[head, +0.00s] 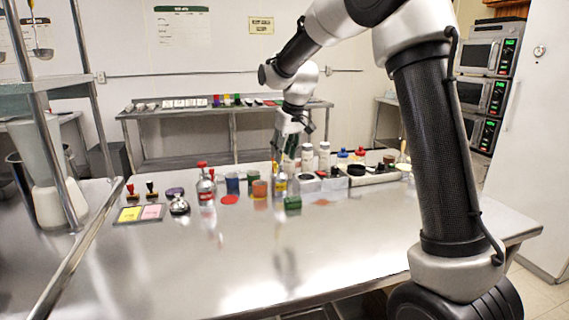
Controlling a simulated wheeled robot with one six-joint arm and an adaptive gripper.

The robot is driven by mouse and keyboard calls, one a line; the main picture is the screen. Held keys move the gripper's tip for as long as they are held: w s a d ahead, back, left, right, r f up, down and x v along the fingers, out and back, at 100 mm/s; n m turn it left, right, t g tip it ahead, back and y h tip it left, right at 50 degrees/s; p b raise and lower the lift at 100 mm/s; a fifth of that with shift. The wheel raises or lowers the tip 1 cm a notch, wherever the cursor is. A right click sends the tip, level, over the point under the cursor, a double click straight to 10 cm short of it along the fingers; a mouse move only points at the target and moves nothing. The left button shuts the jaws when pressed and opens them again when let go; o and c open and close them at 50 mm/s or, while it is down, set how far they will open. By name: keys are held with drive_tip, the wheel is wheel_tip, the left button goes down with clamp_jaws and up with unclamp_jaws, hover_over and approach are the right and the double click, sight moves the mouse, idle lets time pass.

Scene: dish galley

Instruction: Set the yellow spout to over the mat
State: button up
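A small bottle (280,186) with a yellowish band stands on the steel counter, below my gripper. A thin yellow-orange tip, perhaps the yellow spout (275,168), shows at its top. My gripper (283,161) points down at or just above this bottle. The fingers are too small and overlapped to show whether they are open, shut or touching it. A flat dark mat (119,217) with a yellow and a pink square lies at the left of the counter. I cannot tell for sure that this is the task's mat.
A red-topped bottle (206,190), a bell (179,205), a red disc (230,199), a blue cup (232,184) and an orange cup (260,189) stand between mat and gripper. A green block (293,203) is close by. White bottles (324,156) stand behind. The counter's front is clear.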

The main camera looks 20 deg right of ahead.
sight(276, 163)
drive_tip(key=shift+n+t, duration=0.3)
drive_tip(key=shift+t, duration=0.2)
drive_tip(key=w+f, duration=0.2)
drive_tip(key=w+a+f, duration=0.1)
drive_tip(key=w+f, duration=0.1)
drive_tip(key=shift+w+a+f, duration=0.15)
drive_tip(key=shift+w+f, duration=0.1)
clamp_jaws()
